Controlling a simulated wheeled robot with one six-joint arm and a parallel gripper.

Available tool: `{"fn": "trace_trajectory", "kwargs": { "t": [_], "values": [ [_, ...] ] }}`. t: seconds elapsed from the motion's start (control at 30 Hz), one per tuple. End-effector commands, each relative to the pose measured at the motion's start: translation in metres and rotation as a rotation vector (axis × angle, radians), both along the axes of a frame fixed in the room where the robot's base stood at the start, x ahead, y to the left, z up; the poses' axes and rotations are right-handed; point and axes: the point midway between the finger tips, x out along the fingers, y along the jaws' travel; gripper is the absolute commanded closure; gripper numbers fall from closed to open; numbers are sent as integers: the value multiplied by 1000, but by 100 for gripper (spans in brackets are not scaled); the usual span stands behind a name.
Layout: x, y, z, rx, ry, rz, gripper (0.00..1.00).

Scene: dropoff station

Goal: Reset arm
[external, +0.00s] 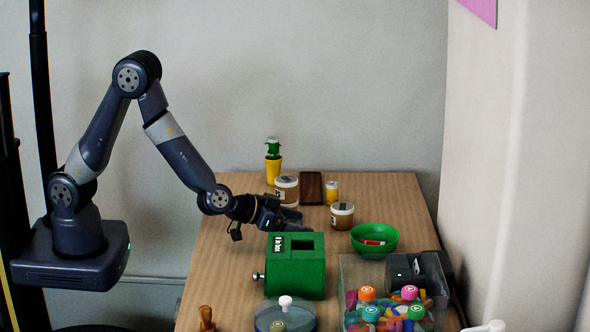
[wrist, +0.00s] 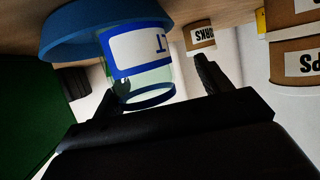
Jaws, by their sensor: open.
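My gripper (external: 298,226) reaches low over the wooden table, just behind the green box, with my arm bent down from the left. In the wrist view the gripper (wrist: 157,92) is open, one black finger on each side of the picture's middle. A clear container (wrist: 145,88) with a blue rim, a wide blue base and a blue-and-white label appears upside down there. It lies in line with the space between the fingers; I cannot tell whether either finger touches it. I cannot make it out in the external view.
The green box (external: 295,277) stands close in front of my gripper. Brown labelled jars (external: 342,217) (external: 287,192) and a yellow cup (external: 272,172) stand behind. A green bowl (external: 375,240) and a clear bin (external: 350,270) of colourful pieces are right. Free air lies above the table.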

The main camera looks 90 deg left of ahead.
Motion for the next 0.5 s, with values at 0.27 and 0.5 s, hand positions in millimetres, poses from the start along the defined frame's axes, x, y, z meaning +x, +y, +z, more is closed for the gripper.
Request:
{"fn": "trace_trajectory", "kwargs": {
  "t": [0.27,0.5],
  "values": [
    [11,3,-6,1,-1,-1,27],
    [11,3,-5,1,0,0,27]
  ]
}}
